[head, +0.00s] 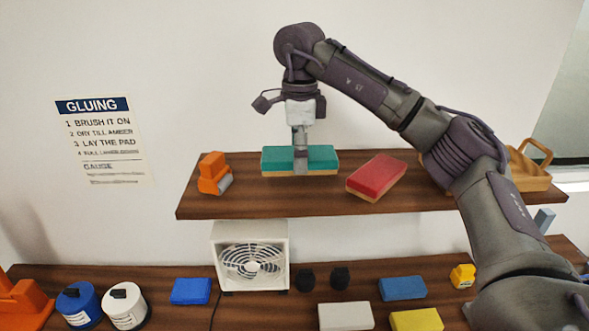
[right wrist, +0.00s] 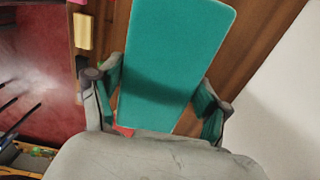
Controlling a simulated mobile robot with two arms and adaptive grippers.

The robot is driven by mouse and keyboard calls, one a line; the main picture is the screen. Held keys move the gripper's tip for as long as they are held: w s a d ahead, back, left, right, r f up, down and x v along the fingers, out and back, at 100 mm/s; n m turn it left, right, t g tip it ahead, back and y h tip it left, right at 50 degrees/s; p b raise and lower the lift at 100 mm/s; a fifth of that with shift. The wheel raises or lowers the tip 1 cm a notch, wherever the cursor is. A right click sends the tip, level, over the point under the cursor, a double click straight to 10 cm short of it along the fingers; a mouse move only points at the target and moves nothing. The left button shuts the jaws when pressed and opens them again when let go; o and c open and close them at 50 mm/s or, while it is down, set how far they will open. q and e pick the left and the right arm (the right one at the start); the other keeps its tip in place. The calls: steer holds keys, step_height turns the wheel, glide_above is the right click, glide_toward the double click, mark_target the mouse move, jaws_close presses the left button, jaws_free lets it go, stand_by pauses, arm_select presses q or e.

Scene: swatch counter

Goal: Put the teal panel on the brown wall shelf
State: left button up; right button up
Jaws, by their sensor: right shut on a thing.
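The teal panel (head: 278,158) has a tan underside and lies flat at the brown wall shelf (head: 230,205), left of the red panel. My right gripper (head: 300,158) comes down from above and is shut on the middle of the teal panel. I cannot tell whether the panel touches the shelf board or hovers just over it. In the right wrist view, the teal panel (right wrist: 180,60) sits between the two fingers, with the brown shelf (right wrist: 265,35) behind it. My left gripper is not in view.
On the shelf, an orange tool (head: 212,175) stands left of the panel, a red panel (head: 377,174) lies right, and a wooden tray (head: 530,172) is farther right. Below, a white fan (head: 250,258), blue pot (head: 78,305), white pot (head: 124,306) and several blocks crowd the counter (head: 165,275).

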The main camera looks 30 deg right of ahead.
mark_target(290, 185)
steer(key=shift+w+a+f+p, duration=0.3)
steer(key=shift+w+f, duration=0.15)
steer(key=shift+w, duration=0.15)
steer(key=shift+w+a+f+p, duration=0.25)
steer(key=shift+w+f, duration=0.15)
steer(key=shift+w, duration=0.15)
steer(key=shift+s+f+p, duration=0.2)
steer(key=shift+f+p, duration=0.25)
steer(key=shift+f, duration=0.05)
steer(key=shift+s+f+p, duration=0.15)
steer(key=shift+f+p, duration=0.25)
steer(key=shift+f, duration=0.1)
steer(key=shift+d+f, duration=0.1)
steer(key=shift+f, duration=0.6)
steer(key=shift+w, duration=0.2)
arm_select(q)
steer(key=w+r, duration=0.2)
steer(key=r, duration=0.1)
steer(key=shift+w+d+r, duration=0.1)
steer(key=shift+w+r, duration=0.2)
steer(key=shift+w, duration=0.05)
arm_select(e)
steer(key=shift+f, duration=0.15)
